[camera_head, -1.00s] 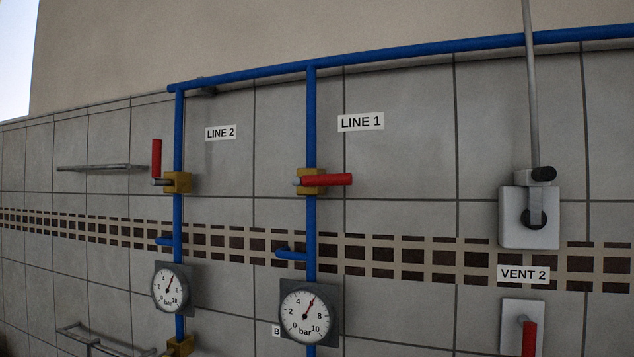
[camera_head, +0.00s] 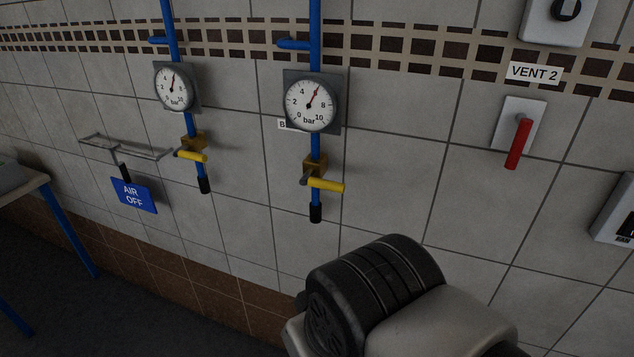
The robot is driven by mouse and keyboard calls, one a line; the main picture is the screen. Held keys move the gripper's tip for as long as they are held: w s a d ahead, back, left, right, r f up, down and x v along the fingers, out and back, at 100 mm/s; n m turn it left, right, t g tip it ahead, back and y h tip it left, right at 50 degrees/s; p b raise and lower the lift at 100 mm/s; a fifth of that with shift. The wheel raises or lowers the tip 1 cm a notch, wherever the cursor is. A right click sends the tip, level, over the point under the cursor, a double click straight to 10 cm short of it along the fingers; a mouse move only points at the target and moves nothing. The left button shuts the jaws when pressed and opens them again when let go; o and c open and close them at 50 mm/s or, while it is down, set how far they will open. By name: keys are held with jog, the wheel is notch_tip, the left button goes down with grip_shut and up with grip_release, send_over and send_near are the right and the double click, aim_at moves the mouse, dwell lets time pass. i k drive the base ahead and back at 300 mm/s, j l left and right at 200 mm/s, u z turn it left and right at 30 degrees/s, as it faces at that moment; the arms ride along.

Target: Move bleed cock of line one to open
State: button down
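The bleed cock of line one is a brass valve body (camera_head: 314,165) with a yellow lever (camera_head: 326,185). It sits low on the right-hand blue pipe (camera_head: 315,143), below that line's gauge (camera_head: 310,103). The lever lies about crosswise to the pipe and points right, tilted slightly down. A short black pipe end (camera_head: 316,212) hangs below it. A black and beige link of my arm shows at the bottom, lower right of the cock in the picture. My gripper is not in view.
A similar yellow lever (camera_head: 191,155) is on the left pipe, under its gauge (camera_head: 174,86). A red lever (camera_head: 518,143) hangs below the VENT 2 label (camera_head: 534,73). A wire rack (camera_head: 125,147) and a blue AIR OFF sign (camera_head: 134,195) are at left. A blue-legged table (camera_head: 70,228) stands far left.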

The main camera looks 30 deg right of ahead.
aim_at(326, 184)
jog(key=j+z, duration=0.15)
jog(key=z, duration=0.2)
jog(key=j+z, duration=0.2)
jog(key=z, duration=0.2)
jog(key=j+z, duration=0.2)
jog(key=z, duration=0.15)
jog(key=i+j, duration=0.05)
